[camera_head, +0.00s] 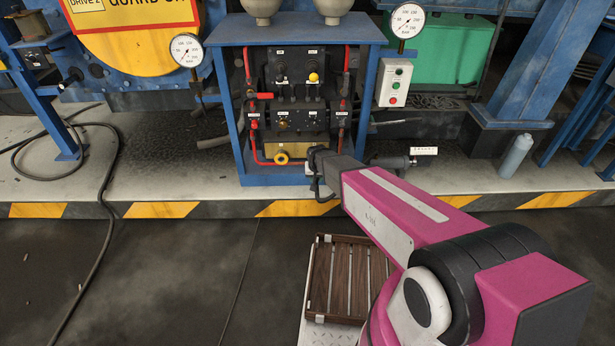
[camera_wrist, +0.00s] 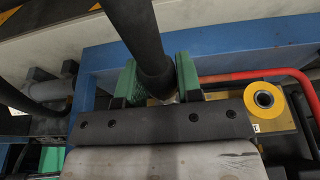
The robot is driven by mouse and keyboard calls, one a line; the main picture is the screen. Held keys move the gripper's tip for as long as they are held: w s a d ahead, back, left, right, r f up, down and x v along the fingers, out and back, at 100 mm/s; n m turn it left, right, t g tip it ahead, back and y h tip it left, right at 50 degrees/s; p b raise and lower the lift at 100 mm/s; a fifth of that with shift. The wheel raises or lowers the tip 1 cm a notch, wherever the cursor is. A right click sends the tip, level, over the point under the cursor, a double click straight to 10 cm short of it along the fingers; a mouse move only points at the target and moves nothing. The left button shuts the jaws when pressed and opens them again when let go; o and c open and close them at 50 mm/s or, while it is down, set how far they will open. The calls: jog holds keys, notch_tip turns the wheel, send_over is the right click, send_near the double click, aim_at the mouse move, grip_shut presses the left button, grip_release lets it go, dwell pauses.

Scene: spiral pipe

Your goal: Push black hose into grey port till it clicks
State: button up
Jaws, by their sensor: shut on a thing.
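My gripper (camera_wrist: 158,82) is shut on the black hose (camera_wrist: 140,28), which passes between its two green finger pads in the wrist view. A small pale or metallic bit shows at the hose's lower end, mostly hidden behind the gripper's dark plate. In the head view my gripper (camera_head: 318,165) is at the lower right front of the blue-framed cabinet, and a short loop of the black hose (camera_head: 319,192) hangs below it. I cannot make out the grey port in either view; whether the hose end touches anything is hidden.
A yellow ring fitting (camera_head: 282,158) sits just left of my gripper; it also shows in the wrist view (camera_wrist: 264,98). A red pipe (camera_wrist: 262,76) runs close by. A dark cylinder (camera_head: 390,162) with a white tag is to the right. A wooden slatted crate (camera_head: 345,237) stands below.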

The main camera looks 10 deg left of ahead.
dwell(0.4)
jog(key=shift+w+a, duration=0.2)
jog(key=shift+w, duration=1.25)
jog(key=shift+w+a, duration=0.2)
jog(key=shift+w, duration=1.25)
